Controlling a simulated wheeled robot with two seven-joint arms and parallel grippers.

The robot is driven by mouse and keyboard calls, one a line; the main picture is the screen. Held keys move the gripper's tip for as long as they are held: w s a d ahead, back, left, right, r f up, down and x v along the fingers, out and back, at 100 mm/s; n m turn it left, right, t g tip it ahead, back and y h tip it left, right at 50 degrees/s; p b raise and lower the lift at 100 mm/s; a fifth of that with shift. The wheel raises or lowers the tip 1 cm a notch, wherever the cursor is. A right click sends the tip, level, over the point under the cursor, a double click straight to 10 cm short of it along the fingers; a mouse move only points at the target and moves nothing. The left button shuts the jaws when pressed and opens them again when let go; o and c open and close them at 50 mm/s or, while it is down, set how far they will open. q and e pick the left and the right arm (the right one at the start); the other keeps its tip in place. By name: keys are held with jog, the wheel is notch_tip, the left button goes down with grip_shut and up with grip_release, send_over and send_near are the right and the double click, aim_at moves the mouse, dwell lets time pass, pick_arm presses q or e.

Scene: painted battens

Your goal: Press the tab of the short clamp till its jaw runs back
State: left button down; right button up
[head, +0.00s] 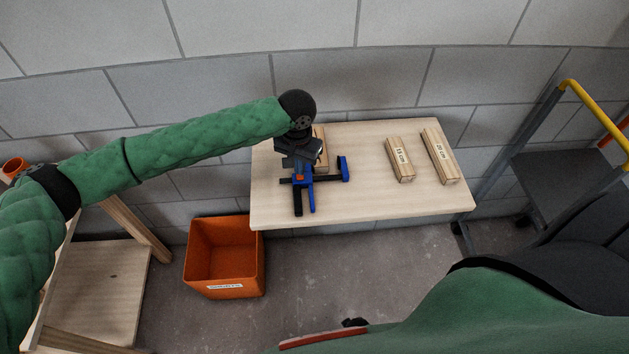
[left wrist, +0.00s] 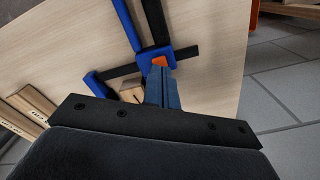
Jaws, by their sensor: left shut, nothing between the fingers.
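The clamp (head: 311,198), blue with a black bar and handle, lies on the pale table (head: 360,212), left of its middle. In the left wrist view its blue body (left wrist: 146,52) carries an orange tab (left wrist: 160,62). The blue jaw (head: 344,168) at the bar's right end stands apart from the body. My left gripper (head: 298,168) is over the clamp body, fingers shut and empty. In the left wrist view the fingertips (left wrist: 163,72) are right at the tab and partly cover it; I cannot tell whether they touch. My right gripper is not in view.
Two labelled battens (head: 400,160) (head: 440,157) lie on the table's right side. A wooden piece (head: 321,150) lies just behind the clamp, partly hidden. An orange bin (head: 225,291) stands on the floor at the front left. A trolley with a yellow rail (head: 600,108) stands at the right.

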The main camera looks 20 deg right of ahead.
pick_arm(q)
jog(key=shift+f, duration=0.3)
jog(key=shift+f, duration=0.7)
dwell(0.4)
dwell(0.5)
dwell(0.9)
jog(key=shift+r+p, duration=2.4)
jog(key=shift+r, duration=0.6)
jog(key=shift+s, duration=0.1)
